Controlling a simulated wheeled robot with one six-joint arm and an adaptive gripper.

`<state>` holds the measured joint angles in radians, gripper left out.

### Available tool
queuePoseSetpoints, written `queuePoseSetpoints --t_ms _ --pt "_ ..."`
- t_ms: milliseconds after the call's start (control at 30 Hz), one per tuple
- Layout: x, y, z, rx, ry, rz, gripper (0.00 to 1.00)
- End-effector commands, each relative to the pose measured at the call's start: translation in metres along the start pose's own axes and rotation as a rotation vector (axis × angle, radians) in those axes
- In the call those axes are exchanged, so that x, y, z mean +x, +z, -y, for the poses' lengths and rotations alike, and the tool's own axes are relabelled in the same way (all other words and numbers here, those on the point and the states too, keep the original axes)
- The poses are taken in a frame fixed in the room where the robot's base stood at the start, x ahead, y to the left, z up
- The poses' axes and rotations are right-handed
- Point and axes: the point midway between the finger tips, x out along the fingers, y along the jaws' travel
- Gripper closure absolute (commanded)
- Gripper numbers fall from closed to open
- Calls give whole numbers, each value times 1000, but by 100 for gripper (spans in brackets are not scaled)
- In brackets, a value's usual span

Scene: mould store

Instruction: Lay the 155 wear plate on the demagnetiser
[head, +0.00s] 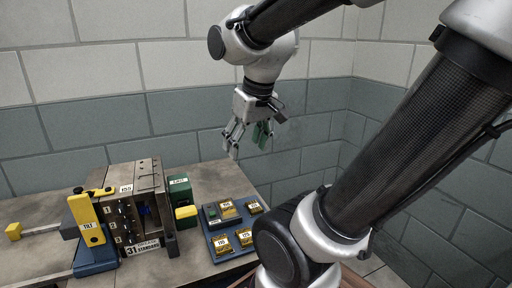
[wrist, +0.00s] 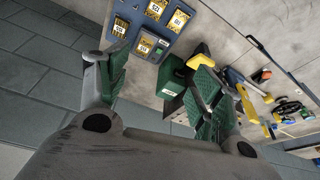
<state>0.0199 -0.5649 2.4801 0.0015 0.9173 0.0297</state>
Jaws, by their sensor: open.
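A blocky brown-grey mould unit (head: 150,205) stands on the bench in the head view. A white tag reading 155 (head: 126,189) is on its upper side, and its front has numbered positions. I cannot tell for certain which thing is the demagnetiser. My gripper (head: 246,136) is open and empty, high above the bench and behind the blue board. The wrist view shows its green-padded fingers (wrist: 160,80) spread apart with nothing between them.
A blue board (head: 216,246) with several yellow-labelled pieces lies right of the unit; it also shows in the wrist view (wrist: 139,24). A green box (head: 183,187), a yellow TILT lever (head: 87,220) and a small yellow block (head: 13,231) are nearby. Tiled walls stand behind.

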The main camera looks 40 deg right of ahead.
Motion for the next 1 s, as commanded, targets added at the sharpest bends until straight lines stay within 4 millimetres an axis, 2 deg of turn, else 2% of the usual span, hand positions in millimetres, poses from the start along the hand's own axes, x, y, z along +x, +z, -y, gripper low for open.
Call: queuePoseSetpoints --t_ms 100,267,1000 --pt "-14 25 2 -28 -5 -43 34" --pt "-19 40 3 -45 -8 -65 34" --pt "-20 41 3 -46 -8 -66 34"
